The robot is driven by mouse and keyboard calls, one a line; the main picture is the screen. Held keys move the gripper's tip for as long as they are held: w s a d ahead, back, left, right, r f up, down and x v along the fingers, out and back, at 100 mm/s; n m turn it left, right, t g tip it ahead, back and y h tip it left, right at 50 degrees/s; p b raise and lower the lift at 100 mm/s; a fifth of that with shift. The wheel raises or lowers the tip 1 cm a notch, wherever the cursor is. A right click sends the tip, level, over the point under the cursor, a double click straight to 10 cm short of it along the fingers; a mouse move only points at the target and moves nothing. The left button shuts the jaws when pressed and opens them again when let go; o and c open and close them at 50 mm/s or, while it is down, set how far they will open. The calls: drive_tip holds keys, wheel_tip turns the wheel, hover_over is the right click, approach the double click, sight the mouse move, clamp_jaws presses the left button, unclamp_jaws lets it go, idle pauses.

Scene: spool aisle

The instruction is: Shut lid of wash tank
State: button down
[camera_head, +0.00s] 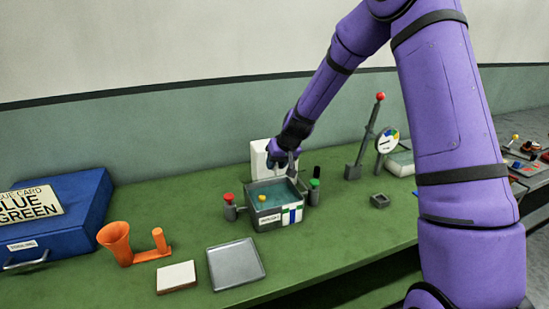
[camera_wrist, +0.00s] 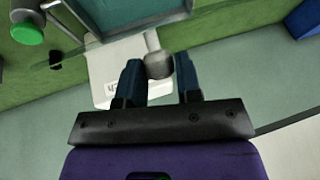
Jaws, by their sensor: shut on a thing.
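The wash tank (camera_head: 268,222) is a grey open-topped box on the green bench, with blue-green liquid inside and a label on its front. Its white lid (camera_head: 258,158) stands raised, roughly upright, at the tank's back edge; it also shows in the wrist view (camera_wrist: 103,72). My gripper (camera_head: 281,161) is at the lid, above the back of the tank. In the wrist view its two fingers (camera_wrist: 158,64) are on either side of a grey handle (camera_wrist: 155,45) and shut on it. The arm and fingers hide part of the lid.
A red-topped post (camera_head: 229,208) and a green-topped post (camera_head: 314,192) flank the tank. A grey tray (camera_head: 237,265), a white block (camera_head: 176,277), an orange funnel stand (camera_head: 118,244) and a blue case (camera_head: 75,215) lie left. A red-knobbed lever (camera_head: 367,135) and a gauge (camera_head: 387,142) stand right.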

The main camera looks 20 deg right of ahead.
sight(282, 206)
drive_tip(key=shift+s+f, duration=0.9)
drive_tip(key=shift+s, duration=0.1)
drive_tip(key=shift+s+a+f+n+t, duration=0.1)
drive_tip(key=shift+s+f+t, duration=0.65)
drive_tip(key=shift+f, duration=0.5)
drive_tip(key=shift+s+f+n+t, duration=0.1)
drive_tip(key=shift+s+f+t, duration=0.6)
drive_tip(key=shift+f, duration=0.5)
drive_tip(key=shift+s+a+f+n+t, duration=0.1)
drive_tip(key=shift+s+f+t, duration=0.65)
drive_tip(key=shift+f, duration=0.5)
drive_tip(key=shift+w+f, duration=0.1)
drive_tip(key=c, duration=0.8)
unclamp_jaws()
drive_tip(key=shift+c, duration=0.2)
drive_tip(key=shift+w+d, duration=0.15)
drive_tip(key=shift+r, duration=0.25)
drive_tip(key=v, duration=1)
drive_tip(key=shift+s+d, duration=0.25)
drive_tip(key=shift+s, duration=0.05)
